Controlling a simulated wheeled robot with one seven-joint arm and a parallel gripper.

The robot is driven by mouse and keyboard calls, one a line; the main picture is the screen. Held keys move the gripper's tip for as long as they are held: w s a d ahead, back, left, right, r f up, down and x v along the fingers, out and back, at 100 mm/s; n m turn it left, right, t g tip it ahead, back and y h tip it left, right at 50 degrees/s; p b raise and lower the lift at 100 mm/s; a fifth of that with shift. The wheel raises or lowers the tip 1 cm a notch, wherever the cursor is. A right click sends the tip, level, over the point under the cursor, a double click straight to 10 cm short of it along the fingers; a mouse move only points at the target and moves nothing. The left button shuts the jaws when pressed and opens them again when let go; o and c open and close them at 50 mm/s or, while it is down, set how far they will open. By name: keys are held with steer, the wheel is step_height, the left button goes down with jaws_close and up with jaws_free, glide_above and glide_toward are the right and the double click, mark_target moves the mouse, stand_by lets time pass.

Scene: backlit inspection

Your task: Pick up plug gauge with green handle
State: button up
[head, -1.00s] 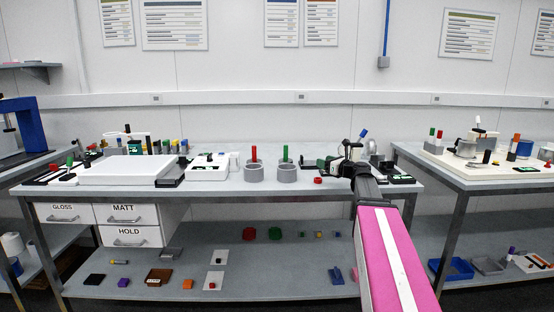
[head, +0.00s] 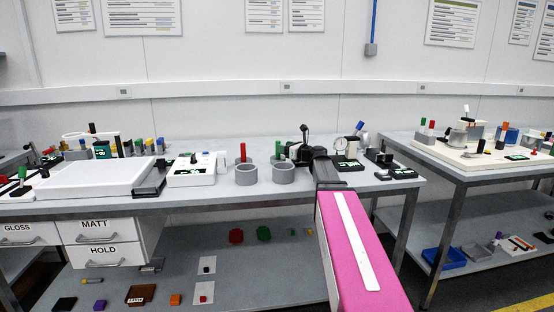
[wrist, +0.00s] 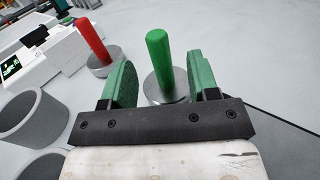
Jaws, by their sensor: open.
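The plug gauge with the green handle (wrist: 160,55) stands upright on its round metal base in the wrist view. My gripper (wrist: 160,66) is open, with one green-padded finger on either side of the handle in the picture. I cannot tell how far beyond the fingertips the handle is. In the head view the green handle (head: 278,150) shows behind a grey ring, and my gripper (head: 297,153) is just right of it, partly hidden by my arm. A similar gauge with a red handle (wrist: 92,40) stands to the left.
Two grey rings (head: 246,174) (head: 284,173) stand in front of the gauges. A white instrument (head: 191,172) is to the left. A dial gauge (head: 342,146) and small dark devices are to the right.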

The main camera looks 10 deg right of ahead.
mark_target(275, 156)
steer(key=x, duration=0.6)
steer(key=shift+w+a+r, duration=0.2)
steer(key=shift+w+r, duration=0.05)
steer(key=shift+r, duration=0.05)
steer(key=shift+s, duration=0.1)
steer(key=c, duration=1)
